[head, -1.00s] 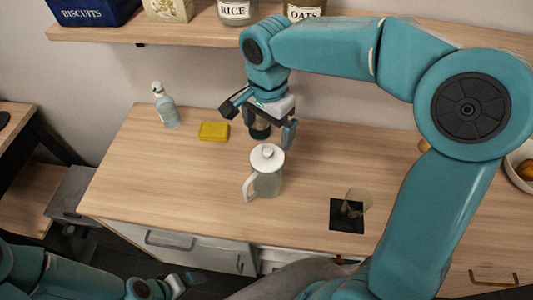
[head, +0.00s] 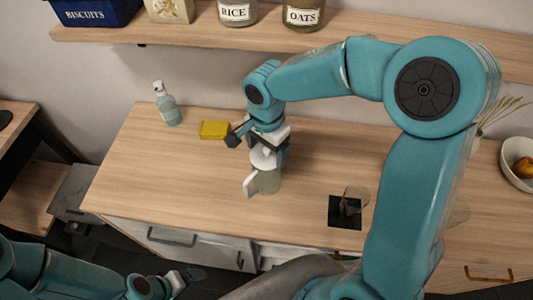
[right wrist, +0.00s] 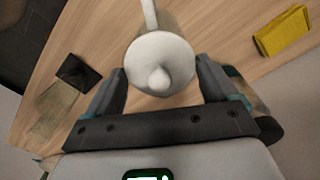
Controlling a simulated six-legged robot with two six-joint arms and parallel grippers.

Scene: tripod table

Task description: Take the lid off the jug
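The jug (head: 268,184) stands upright on the wooden counter, with its white handle toward the lower left. Its round white lid (right wrist: 160,62) with a knob is on top; in the head view my right gripper partly covers the lid (head: 262,160). My right gripper (right wrist: 162,68) is open at the lid, one finger on each side, with a narrow gap showing at both sides in the right wrist view. In the head view, my right gripper (head: 266,148) comes down from above and behind the jug. My left gripper (head: 188,278) is low at the bottom edge, its fingers unclear.
A black square (head: 345,214) with a beige translucent item is to the right. A fruit bowl (head: 516,168) is at far right. The counter left of the jug is clear.

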